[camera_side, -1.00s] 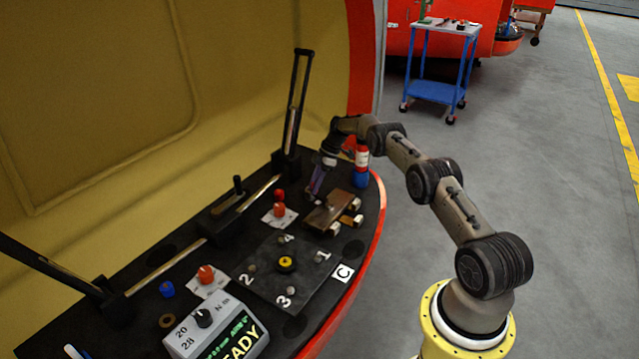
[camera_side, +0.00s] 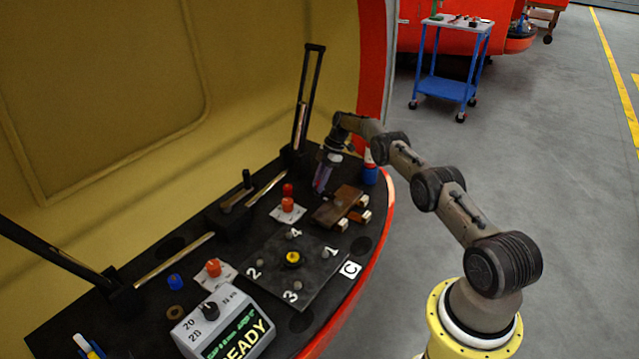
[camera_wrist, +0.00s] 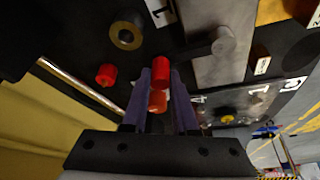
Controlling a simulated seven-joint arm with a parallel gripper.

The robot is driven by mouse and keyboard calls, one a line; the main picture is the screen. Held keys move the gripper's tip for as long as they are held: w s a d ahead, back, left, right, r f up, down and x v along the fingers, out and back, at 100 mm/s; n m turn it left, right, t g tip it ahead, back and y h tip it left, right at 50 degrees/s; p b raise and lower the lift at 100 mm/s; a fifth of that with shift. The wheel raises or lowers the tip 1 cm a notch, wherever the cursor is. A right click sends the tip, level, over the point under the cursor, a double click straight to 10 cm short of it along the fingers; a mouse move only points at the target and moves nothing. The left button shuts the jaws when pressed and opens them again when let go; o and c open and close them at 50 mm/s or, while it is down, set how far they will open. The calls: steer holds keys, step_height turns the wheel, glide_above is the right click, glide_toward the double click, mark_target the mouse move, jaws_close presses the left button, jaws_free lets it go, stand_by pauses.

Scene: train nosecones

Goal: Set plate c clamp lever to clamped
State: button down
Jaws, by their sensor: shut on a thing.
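My gripper (camera_side: 320,189) points down beside the brown block (camera_side: 337,205) of the plate c clamp. In the wrist view its two purple fingers (camera_wrist: 160,78) are shut on a red cylindrical grip (camera_wrist: 160,68), which appears to be the clamp lever's end. A dark arm runs from this grip to a round grey pivot (camera_wrist: 222,42) on a grey plate. The dark plate (camera_side: 265,285) marked C, with a yellow-ringed centre and numbered studs, lies in front of the clamp.
An orange-red knob on a white pad (camera_side: 289,213) and a red piece (camera_side: 288,190) stand left of my gripper. A red, white and blue bottle (camera_side: 369,172) stands behind it on the right. A grey READY box (camera_side: 222,325) sits near the front.

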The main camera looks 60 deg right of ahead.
steer(key=c, duration=0.7)
jaws_free()
steer(key=shift+a, duration=0.1)
steer(key=v, duration=0.7)
steer(key=shift+r, duration=0.25)
